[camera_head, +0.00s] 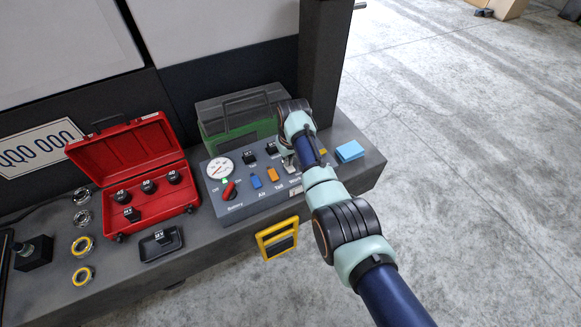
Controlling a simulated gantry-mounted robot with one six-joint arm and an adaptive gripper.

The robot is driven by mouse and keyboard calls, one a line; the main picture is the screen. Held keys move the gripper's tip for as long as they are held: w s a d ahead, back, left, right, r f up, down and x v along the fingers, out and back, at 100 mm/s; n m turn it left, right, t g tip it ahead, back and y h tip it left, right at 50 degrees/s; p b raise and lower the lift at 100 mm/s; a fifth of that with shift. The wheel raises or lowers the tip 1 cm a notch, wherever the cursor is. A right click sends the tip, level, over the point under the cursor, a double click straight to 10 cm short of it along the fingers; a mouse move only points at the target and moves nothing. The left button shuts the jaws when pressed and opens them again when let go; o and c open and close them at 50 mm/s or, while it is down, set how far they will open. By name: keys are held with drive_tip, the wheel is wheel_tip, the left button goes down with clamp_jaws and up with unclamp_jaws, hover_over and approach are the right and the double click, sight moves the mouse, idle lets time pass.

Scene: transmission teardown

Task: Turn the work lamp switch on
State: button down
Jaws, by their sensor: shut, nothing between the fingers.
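The grey control panel (245,208) stands on the bench with a row of labelled controls. A label starting with "Wor" shows near its right end, partly covered by my arm. The work lamp switch itself is hidden behind my gripper and wrist, so I cannot tell its position. My gripper (289,167) is shut and empty, low over the right part of the panel. Most of it is hidden by my wrist, and I cannot tell whether it touches the switch. To its left are an orange switch (272,174) labelled Tail and a blue switch (256,181) labelled Air.
A red battery knob (229,191) and a round gauge (220,168) are at the panel's left. A green case (232,120) stands behind the panel. An open red socket box (150,202) is further left. A blue pad (350,151) lies right of my wrist. A dark post (322,65) rises behind.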

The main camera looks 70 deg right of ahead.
wheel_tip(320, 180, up, 7)
drive_tip(key=p, duration=0.6)
drive_tip(key=shift+f, duration=0.2)
